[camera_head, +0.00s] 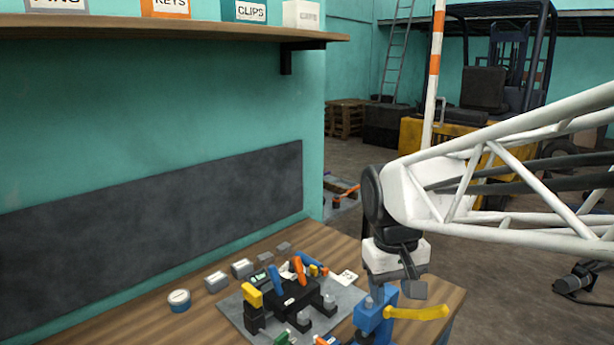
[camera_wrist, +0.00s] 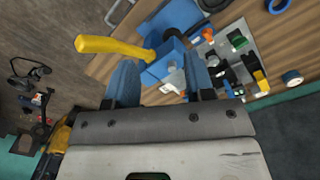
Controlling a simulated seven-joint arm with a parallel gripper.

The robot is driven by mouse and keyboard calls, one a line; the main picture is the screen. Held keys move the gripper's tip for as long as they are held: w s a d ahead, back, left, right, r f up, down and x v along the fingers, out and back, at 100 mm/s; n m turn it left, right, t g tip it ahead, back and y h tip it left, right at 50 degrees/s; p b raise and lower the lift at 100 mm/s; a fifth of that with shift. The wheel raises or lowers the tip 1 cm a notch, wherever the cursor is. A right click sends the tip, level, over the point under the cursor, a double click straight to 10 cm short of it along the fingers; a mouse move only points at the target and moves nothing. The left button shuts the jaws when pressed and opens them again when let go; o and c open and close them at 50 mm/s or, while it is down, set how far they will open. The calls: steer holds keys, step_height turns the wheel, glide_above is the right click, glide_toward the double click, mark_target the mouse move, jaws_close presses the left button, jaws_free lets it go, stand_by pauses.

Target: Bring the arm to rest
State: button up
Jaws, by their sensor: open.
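My gripper (camera_wrist: 159,70) is open in the wrist view, with its two blue fingers apart and nothing gripped between them. In the head view my gripper (camera_head: 408,280) hangs at the end of the white lattice arm, above the right end of the wooden bench (camera_head: 150,325); its fingers are hard to make out there. A blue clamp-like tool (camera_head: 369,318) with a yellow handle (camera_head: 418,312) stands on the bench just below it. The blue tool (camera_wrist: 166,62) also shows beyond the fingers in the wrist view; its yellow handle (camera_wrist: 108,45) points left.
A grey plate (camera_head: 235,312) with a black fixture (camera_head: 285,300) and several coloured parts lies on the bench. A round blue-rimmed tin (camera_head: 179,300) and small grey blocks stand behind it. A shelf (camera_head: 150,28) with labelled boxes overhangs the left. A stripped forklift (camera_head: 485,90) stands beyond.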

steer(key=s+d+f+m+t, duration=0.1)
steer(key=s+d, duration=0.1)
steer(key=s, duration=0.4)
steer(key=s+d+f+m+t, duration=0.1)
steer(key=s+d+f, duration=0.1)
steer(key=s, duration=0.4)
steer(key=shift+f+t+y, duration=0.25)
steer(key=shift+t+y, duration=0.05)
steer(key=shift+t, duration=0.1)
